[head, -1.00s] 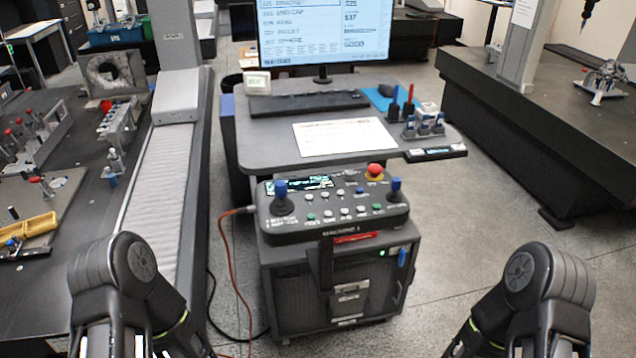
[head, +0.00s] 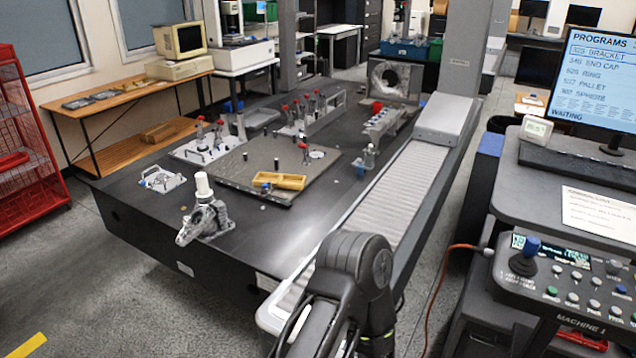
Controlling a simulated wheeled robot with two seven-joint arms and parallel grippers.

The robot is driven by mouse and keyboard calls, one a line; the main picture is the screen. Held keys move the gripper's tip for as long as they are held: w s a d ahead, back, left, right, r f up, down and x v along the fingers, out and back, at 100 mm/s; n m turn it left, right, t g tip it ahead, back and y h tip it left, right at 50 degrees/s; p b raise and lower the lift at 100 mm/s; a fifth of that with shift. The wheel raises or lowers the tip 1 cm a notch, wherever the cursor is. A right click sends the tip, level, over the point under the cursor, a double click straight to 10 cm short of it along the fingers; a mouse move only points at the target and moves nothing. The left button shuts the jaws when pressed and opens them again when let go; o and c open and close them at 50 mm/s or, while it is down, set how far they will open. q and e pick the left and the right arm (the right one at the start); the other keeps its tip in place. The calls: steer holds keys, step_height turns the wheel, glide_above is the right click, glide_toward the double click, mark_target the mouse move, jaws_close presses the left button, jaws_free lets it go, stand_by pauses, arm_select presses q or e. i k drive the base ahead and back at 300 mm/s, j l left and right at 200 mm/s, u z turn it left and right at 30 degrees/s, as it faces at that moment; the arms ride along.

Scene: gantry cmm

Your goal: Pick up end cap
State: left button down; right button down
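I cannot tell for sure which part is the end cap. A grey metal part with a white cylinder on top (head: 205,219) stands near the table's front left edge. A large grey block with a round opening (head: 392,82) stands at the far end of the table. A link of my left arm shows at the bottom centre, in front of the table. Neither gripper is in view.
A ribbed way cover (head: 385,187) runs along the right side. A control console (head: 570,285) and desk stand right. A red rack (head: 22,140) stands left; the front-left floor is mostly clear.

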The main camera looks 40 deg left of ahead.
mark_target(160, 178)
steer(key=u, duration=2.4)
